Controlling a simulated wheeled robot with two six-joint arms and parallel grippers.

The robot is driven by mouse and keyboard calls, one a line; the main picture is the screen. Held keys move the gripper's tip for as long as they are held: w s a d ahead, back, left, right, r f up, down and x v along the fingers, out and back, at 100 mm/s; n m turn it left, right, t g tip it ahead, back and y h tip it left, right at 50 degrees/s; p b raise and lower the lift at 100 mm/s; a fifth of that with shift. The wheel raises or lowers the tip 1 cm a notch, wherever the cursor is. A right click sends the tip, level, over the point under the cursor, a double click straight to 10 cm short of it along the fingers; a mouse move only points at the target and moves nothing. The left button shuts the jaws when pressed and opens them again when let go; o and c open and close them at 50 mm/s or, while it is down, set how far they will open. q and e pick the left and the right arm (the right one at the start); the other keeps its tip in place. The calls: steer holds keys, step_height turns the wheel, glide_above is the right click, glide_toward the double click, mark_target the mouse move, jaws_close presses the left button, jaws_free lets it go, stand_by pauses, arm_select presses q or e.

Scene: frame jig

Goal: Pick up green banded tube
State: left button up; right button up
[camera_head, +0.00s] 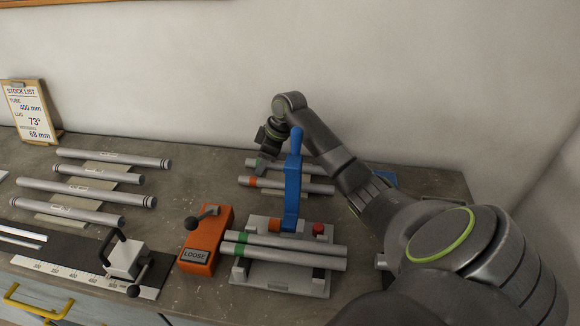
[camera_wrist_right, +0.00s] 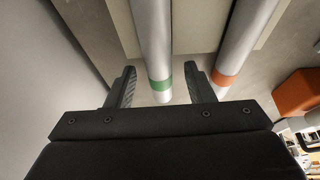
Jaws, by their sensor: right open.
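A grey tube with a green band (camera_head: 315,172) lies at the back of the bench, behind a tube with an orange band (camera_head: 320,188). My right gripper (camera_head: 263,165) is above the green-banded end, jaws open and pointing down. In the right wrist view the green-banded tube (camera_wrist_right: 153,40) runs between the open fingers (camera_wrist_right: 160,75), and the orange-banded tube (camera_wrist_right: 245,35) is outside them on the right. Whether the fingers touch the tube I cannot tell. Another green-banded tube (camera_head: 290,243) lies in the jig at the front. My left gripper is not in view.
A tall blue clamp handle (camera_head: 293,185) stands on the jig (camera_head: 270,278) in front of the rear tubes. An orange block marked LOOSE (camera_head: 205,240) is left of the jig. Several plain tubes (camera_head: 95,187) lie at left; the wall is close behind.

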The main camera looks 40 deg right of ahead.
jaws_close()
